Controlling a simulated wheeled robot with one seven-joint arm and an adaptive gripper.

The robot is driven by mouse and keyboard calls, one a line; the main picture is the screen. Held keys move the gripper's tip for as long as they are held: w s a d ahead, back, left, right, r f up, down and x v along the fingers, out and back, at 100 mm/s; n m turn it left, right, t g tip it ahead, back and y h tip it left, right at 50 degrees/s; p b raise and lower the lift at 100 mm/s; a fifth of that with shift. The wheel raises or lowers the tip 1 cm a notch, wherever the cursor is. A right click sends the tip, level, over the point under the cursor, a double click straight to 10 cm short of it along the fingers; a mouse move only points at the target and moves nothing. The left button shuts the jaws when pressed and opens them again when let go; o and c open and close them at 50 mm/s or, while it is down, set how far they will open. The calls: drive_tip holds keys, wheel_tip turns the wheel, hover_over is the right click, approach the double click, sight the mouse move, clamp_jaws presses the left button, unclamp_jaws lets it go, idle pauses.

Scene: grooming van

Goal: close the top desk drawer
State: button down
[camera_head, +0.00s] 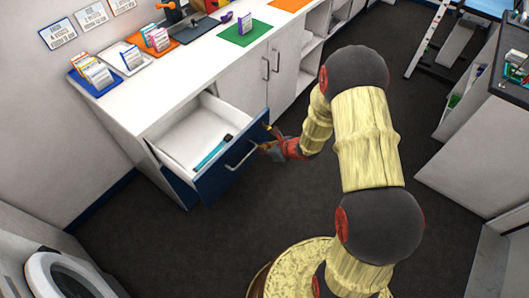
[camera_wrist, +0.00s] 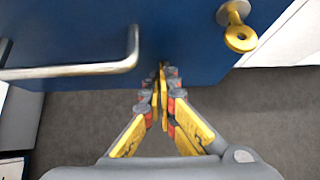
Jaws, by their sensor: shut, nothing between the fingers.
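The top desk drawer (camera_head: 183,138) is pulled out from the white desk, with its pale inside showing. Its blue front (camera_head: 214,182) has a silver bar handle (camera_head: 241,157). My gripper (camera_head: 266,147) is shut and empty at the outer side of the front, near its right end. In the wrist view the fingertips (camera_wrist: 162,68) point at the blue front (camera_wrist: 182,25), just right of the handle (camera_wrist: 75,71). I cannot tell whether they touch it. A yellow key (camera_wrist: 239,36) sits in a lock to their right.
A teal-and-black tool (camera_head: 212,152) lies inside the drawer. The desktop (camera_head: 190,70) holds trays with cards, a green mat (camera_head: 244,33) and other items. White cabinet doors (camera_head: 250,85) stand right of the drawer. A white toilet-like basin (camera_head: 65,275) is at lower left. Dark floor in front is clear.

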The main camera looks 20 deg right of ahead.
idle(0.3)
drive_tip(key=w+a, duration=0.5)
drive_tip(key=w, duration=0.3)
drive_tip(key=w+a, duration=0.6)
drive_tip(key=w, duration=0.2)
drive_tip(key=w+a, duration=0.6)
drive_tip(key=w, duration=0.3)
drive_tip(key=shift+b, duration=0.3)
drive_tip(key=shift+w+a+r, duration=0.1)
drive_tip(key=shift+w, duration=0.1)
drive_tip(key=shift+r, duration=0.1)
